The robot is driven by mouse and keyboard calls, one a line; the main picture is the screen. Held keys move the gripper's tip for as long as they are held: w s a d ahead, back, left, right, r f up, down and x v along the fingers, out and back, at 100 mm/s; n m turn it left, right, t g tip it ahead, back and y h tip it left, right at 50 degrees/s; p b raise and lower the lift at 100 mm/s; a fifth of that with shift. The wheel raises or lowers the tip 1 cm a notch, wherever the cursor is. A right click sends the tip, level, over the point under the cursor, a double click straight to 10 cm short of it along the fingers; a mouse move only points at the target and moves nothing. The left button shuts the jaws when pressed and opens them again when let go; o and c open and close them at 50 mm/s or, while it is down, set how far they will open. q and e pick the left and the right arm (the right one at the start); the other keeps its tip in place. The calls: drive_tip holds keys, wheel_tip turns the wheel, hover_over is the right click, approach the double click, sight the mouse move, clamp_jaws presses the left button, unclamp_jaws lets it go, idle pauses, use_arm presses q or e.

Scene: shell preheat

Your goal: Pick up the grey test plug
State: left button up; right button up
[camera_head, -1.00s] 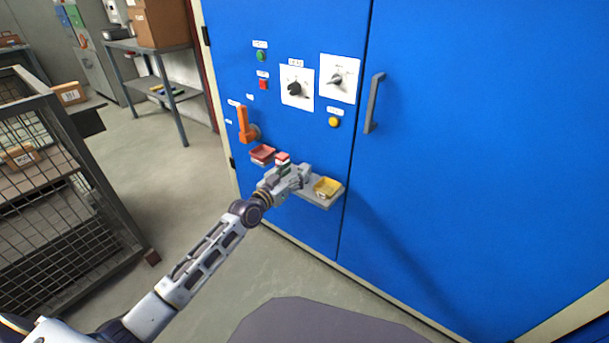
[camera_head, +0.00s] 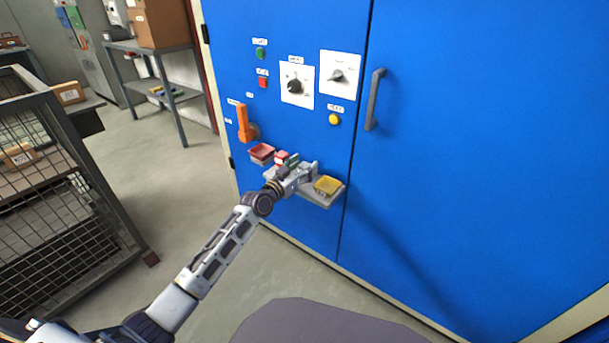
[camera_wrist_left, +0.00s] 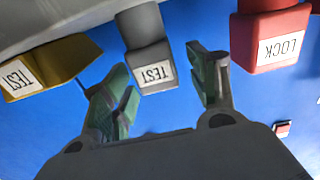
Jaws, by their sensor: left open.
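The grey test plug (camera_wrist_left: 150,52), with a white TEST label, shows at the top middle of the left wrist view. My left gripper (camera_wrist_left: 160,88) is open, with one green-grey finger on either side of the plug's labelled end. I cannot tell whether a finger touches it. In the head view my left gripper (camera_head: 299,168) is at the small shelf on the blue cabinet, and the arm and fingers hide the grey plug there. A red block labelled LOCK (camera_wrist_left: 272,35) is to the right in the wrist view, and a yellow piece labelled TEST (camera_wrist_left: 45,66) is to the left.
An orange lever (camera_head: 244,124) stands out above the red tray, and a door handle (camera_head: 374,100) is further right. A wire cage (camera_head: 60,190) stands at the left.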

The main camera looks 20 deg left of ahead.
sight(305, 164)
use_arm(q)
drive_tip(key=shift+w+d, duration=0.15)
drive_tip(key=shift+w, duration=0.25)
use_arm(e)
drive_tip(key=shift+f, duration=0.25)
use_arm(q)
drive_tip(key=c, duration=1.1)
drive_tip(key=shift+c, duration=0.2)
drive_tip(key=shift+r, duration=0.1)
drive_tip(key=shift+r+p, duration=0.35)
drive_tip(key=shift+r, duration=0.35)
wheel_tip(305, 164, up, 7)
drive_tip(key=p, duration=0.3)
drive_tip(key=shift+f, duration=0.1)
drive_tip(key=shift+r+p, duration=0.35)
drive_tip(key=shift+r, duration=0.5)
use_arm(e)
wheel_tip(305, 164, up, 9)
drive_tip(key=d+g+h, duration=0.1)
drive_tip(key=d, duration=0.1)
drive_tip(key=shift+s+r+n+g, duration=0.2)
drive_tip(key=shift+s+n+g, duration=0.1)
drive_tip(key=shift+n, duration=0.1)
